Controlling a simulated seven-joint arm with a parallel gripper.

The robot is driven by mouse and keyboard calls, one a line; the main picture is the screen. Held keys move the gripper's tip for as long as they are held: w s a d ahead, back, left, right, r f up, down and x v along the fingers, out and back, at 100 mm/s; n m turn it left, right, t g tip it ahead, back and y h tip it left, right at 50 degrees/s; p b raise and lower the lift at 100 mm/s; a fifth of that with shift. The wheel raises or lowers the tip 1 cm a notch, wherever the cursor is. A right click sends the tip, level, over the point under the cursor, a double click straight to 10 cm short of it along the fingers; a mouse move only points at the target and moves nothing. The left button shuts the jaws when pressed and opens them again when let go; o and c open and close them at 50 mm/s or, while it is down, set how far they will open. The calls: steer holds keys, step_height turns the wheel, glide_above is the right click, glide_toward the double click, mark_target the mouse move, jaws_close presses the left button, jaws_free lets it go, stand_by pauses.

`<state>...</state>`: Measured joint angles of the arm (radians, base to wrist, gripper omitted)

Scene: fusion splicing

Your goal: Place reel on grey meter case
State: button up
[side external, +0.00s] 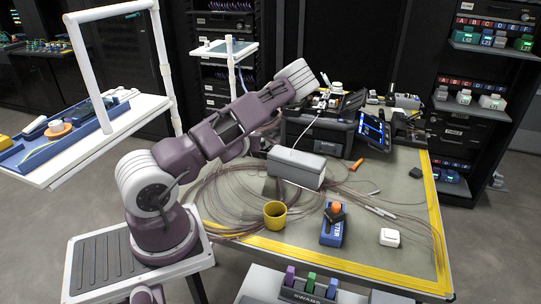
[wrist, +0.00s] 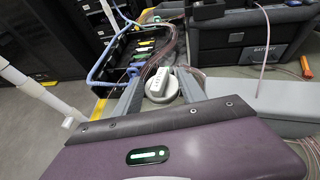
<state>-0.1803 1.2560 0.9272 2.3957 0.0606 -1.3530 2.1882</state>
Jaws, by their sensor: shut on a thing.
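A small white round reel (wrist: 160,97) with a pale block on top shows between my fingers in the wrist view. My gripper (wrist: 163,84) is shut on it, just left of the grey meter case (wrist: 268,103). In the side external view the grey meter case (side external: 297,168) lies closed near the middle of the table, its top bare. There the arm hides most of my gripper, and I cannot make out the reel. How far the reel is above the table is not clear.
Loose brown fibre loops (side external: 225,197) spread over the table. A yellow cup (side external: 275,215), a blue handheld device (side external: 332,230) and a white box (side external: 390,237) stand near the front. A dark splicer case (side external: 310,132) stands behind the grey case. A blue-edged tray (wrist: 125,55) shows beyond my gripper.

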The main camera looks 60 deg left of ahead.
mark_target(294, 158)
steer(key=w+d+r+m, duration=0.1)
steer(key=w, duration=0.1)
steer(key=w+d+r+m+t+h, duration=0.1)
steer(key=w, duration=0.1)
steer(key=w+d+r+t+h, duration=0.1)
steer(key=w+d, duration=0.1)
steer(key=shift+w+r+m, duration=0.1)
steer(key=shift+r+m, duration=0.25)
steer(key=shift+m, duration=0.05)
steer(key=w+d+r+m+t+h, duration=0.3)
steer(key=w+d+r+m+h, duration=0.1)
steer(key=w+d, duration=0.15)
steer(key=f, duration=0.6)
steer(key=d+f, duration=0.1)
steer(key=f, duration=0.2)
steer(key=shift+s+f, duration=0.2)
steer(key=shift+f, duration=0.05)
steer(key=shift+f, duration=0.1)
steer(key=o, duration=1.4)
steer(key=shift+c, duration=0.2)
